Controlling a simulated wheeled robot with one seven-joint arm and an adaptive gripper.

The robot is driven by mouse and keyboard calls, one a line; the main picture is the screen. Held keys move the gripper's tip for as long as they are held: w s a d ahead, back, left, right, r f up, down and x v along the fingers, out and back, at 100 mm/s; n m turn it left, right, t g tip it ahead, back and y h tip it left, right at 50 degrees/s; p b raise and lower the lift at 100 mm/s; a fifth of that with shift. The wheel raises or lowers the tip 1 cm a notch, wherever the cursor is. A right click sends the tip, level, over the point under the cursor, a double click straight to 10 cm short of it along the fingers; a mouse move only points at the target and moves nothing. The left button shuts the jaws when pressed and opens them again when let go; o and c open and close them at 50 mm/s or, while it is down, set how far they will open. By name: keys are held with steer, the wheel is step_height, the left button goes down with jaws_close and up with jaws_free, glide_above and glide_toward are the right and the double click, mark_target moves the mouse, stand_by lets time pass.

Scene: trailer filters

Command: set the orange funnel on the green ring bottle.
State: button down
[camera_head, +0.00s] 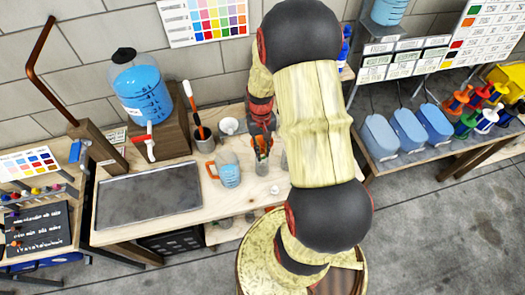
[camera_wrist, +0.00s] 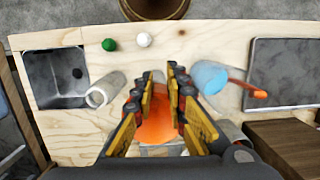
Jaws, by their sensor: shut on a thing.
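My gripper (camera_head: 262,143) is over the wooden workbench, partly behind my arm in the head view. In the wrist view, my gripper (camera_wrist: 159,92) is shut on the orange funnel (camera_wrist: 158,128), which shows between the fingers. In the head view, only a bit of orange shows at the fingertips. A clear glass vessel (camera_head: 261,170) stands just below the gripper. I cannot make out a green ring on it, nor whether the funnel touches it. Another clear vessel (camera_wrist: 104,90) lies left of the fingers in the wrist view.
A blue-filled jug (camera_head: 228,170) with an orange handle stands left of the gripper. A holder (camera_head: 204,143) with tools and a white bowl (camera_head: 229,126) are behind it. A green cap (camera_wrist: 109,44) and white cap (camera_wrist: 144,40) lie near the bench edge. A grey tray (camera_head: 150,200) is left.

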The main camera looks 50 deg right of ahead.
steer(key=shift+f+b, duration=0.4)
steer(key=shift+f, duration=0.2)
stand_by(0.3)
steer(key=c, duration=2.1)
jaws_free()
steer(key=shift+o, duration=0.2)
step_height(320, 180, up, 11)
steer(key=w+d+p, duration=0.1)
steer(key=p, duration=0.6)
steer(key=shift+w, duration=0.25)
steer(key=shift+d+f, duration=0.1)
